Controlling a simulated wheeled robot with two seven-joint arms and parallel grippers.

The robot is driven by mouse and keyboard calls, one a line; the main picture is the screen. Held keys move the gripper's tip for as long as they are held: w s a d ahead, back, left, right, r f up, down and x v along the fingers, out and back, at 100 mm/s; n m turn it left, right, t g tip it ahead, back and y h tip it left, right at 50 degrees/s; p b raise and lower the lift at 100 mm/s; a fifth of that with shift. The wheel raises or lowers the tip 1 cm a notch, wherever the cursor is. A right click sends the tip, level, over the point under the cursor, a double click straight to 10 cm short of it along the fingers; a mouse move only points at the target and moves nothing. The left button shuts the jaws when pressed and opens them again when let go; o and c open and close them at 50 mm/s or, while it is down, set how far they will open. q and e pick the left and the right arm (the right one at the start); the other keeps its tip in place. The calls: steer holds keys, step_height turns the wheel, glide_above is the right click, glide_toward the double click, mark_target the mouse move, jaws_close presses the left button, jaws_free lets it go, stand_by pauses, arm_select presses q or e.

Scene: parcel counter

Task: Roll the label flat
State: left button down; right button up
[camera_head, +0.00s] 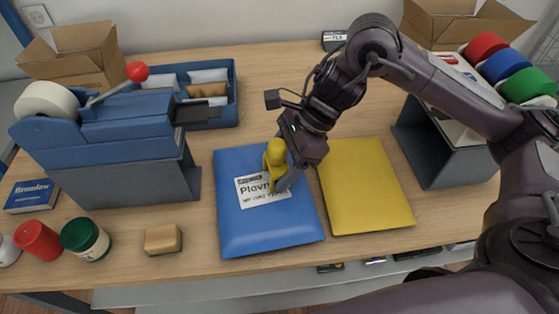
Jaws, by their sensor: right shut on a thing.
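The white label (253,195) with black print lies on the blue parcel (270,231) on the counter. Its right part is hidden behind my right gripper and the tool. A yellow tool (275,157), which looks like a roller handle, stands over the label's right side. My right gripper (284,172) is shut on it, above the blue parcel. I cannot tell whether the roller touches the label, as its lower end is partly hidden. My left gripper is not in view.
A yellow parcel (365,190) lies just right of the blue one. A blue tape dispenser (105,135) stands at left, with a sponge (163,239) and jars (85,239) in front. A grey stand (440,150) is at right. Bare counter shows behind the parcels.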

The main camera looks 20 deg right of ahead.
mark_target(281, 142)
step_height(281, 142, up, 6)
steer(key=p, duration=0.4)
steer(key=shift+w+f+p, duration=0.1)
steer(key=shift+f+p, duration=0.05)
steer(key=shift+p, duration=0.15)
steer(key=shift+f, duration=0.1)
